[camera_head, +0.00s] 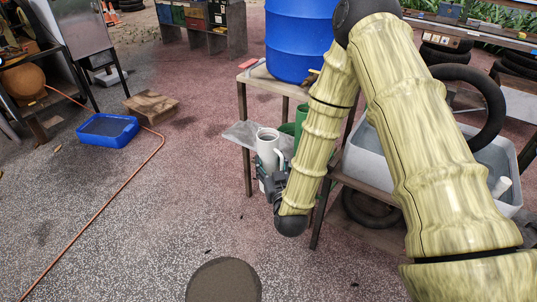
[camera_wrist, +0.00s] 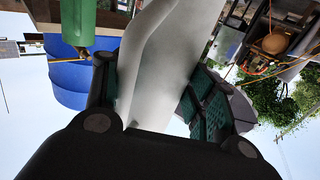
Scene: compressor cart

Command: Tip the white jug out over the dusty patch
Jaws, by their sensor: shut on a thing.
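In the wrist view the pale side of the jug (camera_wrist: 170,60) fills the middle, between the dark green finger pads of my gripper (camera_wrist: 150,105). What is inside the jug cannot be seen. A round, dark brown patch (camera_head: 223,281) lies on the speckled ground at the bottom of the head view, below and left of my gripper.
A wooden stand with the grey shelf (camera_head: 238,134) carries a blue barrel (camera_head: 298,45). A green container (camera_head: 301,116) is close behind the jug. A grey tub (camera_head: 365,160) stands at right. A blue tray (camera_head: 107,130) and an orange hose (camera_head: 103,203) lie at left. The ground between is open.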

